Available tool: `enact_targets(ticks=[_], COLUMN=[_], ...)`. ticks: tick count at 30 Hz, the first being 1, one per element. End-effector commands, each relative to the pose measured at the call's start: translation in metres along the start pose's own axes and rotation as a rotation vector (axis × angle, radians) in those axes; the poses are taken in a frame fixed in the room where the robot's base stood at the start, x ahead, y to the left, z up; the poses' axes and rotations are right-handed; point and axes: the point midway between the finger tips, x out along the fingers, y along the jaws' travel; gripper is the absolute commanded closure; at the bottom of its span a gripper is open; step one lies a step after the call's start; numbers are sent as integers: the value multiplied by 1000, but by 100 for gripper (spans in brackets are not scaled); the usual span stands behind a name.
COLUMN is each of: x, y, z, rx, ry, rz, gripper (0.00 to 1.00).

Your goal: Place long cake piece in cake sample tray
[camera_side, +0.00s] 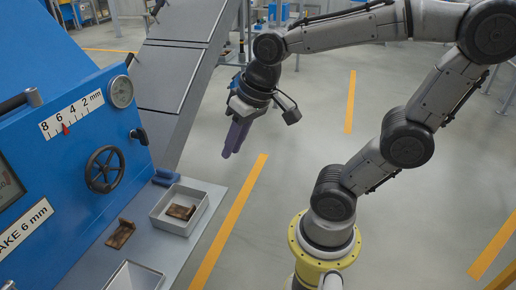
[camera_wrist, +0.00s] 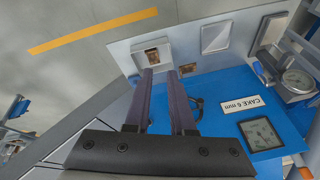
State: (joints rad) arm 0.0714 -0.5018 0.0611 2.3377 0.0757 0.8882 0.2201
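My gripper (camera_side: 235,138) hangs in the air right of the sloping grey chute, above and beyond the tray, with its long purple-grey fingers pointing down. In the wrist view its fingers (camera_wrist: 160,72) are apart, with nothing between them. The cake sample tray (camera_side: 158,216) is a square, light grey, open box on the grey shelf. A brown cake piece (camera_side: 181,212) lies inside it and also shows in the wrist view (camera_wrist: 152,54). Another brown cake piece (camera_side: 121,234), with a raised end, lies on the shelf left of the tray. I cannot tell which is the long one.
A small blue block (camera_side: 165,177) sits behind the tray. A white-rimmed container (camera_side: 133,275) stands at the shelf's front. Open floor lies right.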

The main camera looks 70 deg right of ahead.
Motion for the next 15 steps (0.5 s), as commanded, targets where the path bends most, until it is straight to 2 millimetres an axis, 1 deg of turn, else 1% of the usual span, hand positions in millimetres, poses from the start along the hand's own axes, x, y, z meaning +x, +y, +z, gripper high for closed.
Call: enact_targets(ticks=[1,3,6,10,15], x=[-8,-15,-20,-22,-22], y=[2,6,10,14,14], z=[13,28,41,49,50], rx=[-79,-175,-274,-332,-341], ry=[37,75,112,134,135], rz=[-2,0,5,11,12], gripper=[78,78,78,78,78])
